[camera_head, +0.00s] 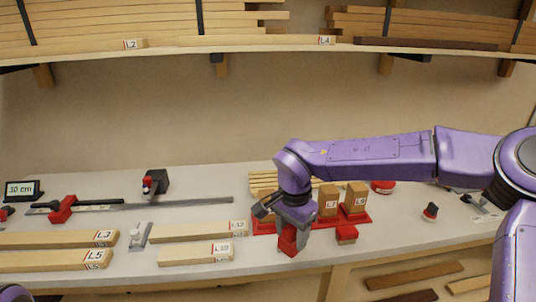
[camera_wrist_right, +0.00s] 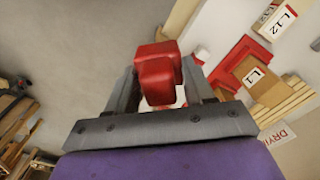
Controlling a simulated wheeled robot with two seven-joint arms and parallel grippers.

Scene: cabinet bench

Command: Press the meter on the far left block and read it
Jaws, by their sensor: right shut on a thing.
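My right gripper (camera_head: 281,216) is shut on a red meter (camera_head: 289,240), held above the front of the bench. In the right wrist view the red meter (camera_wrist_right: 157,73) sits between the fingers of my right gripper (camera_wrist_right: 163,88); no display can be read. Wooden blocks stand upright in a red tray (camera_head: 264,227): one in the middle (camera_head: 328,201) and one at the right (camera_head: 356,198). The tray's left part is mostly behind my right gripper in the head view. The wrist view shows a labelled block (camera_wrist_right: 258,82) by the red tray, apart from the meter.
A loaded shelf (camera_head: 240,45) runs above.

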